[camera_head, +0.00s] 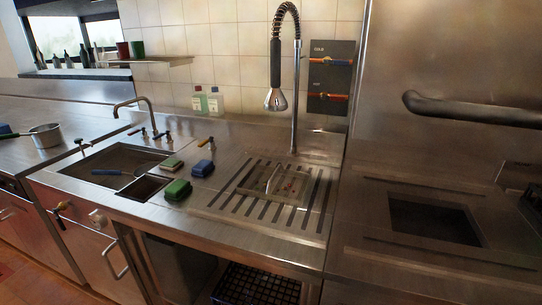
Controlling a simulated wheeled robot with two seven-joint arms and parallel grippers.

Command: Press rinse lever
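A tall spring-hose rinse tap (297,95) stands at the back of the steel counter. Its hose arches over, and the spray head (276,99) hangs down above the slotted drain area. I cannot make out a separate lever on the spray head. On the tiled wall just right of it, a dark panel (333,78) carries an upper valve handle (330,61) labelled cold and a lower red-orange valve handle (328,96). Neither of my grippers is in view.
A slotted drain board (230,206) holds a plate (273,181). Sponges (177,190) lie to its left, beside a sink (90,164) with a curved tap (134,104). Two bottles (207,101) stand against the wall. A thick steel handle (470,109) juts out at right.

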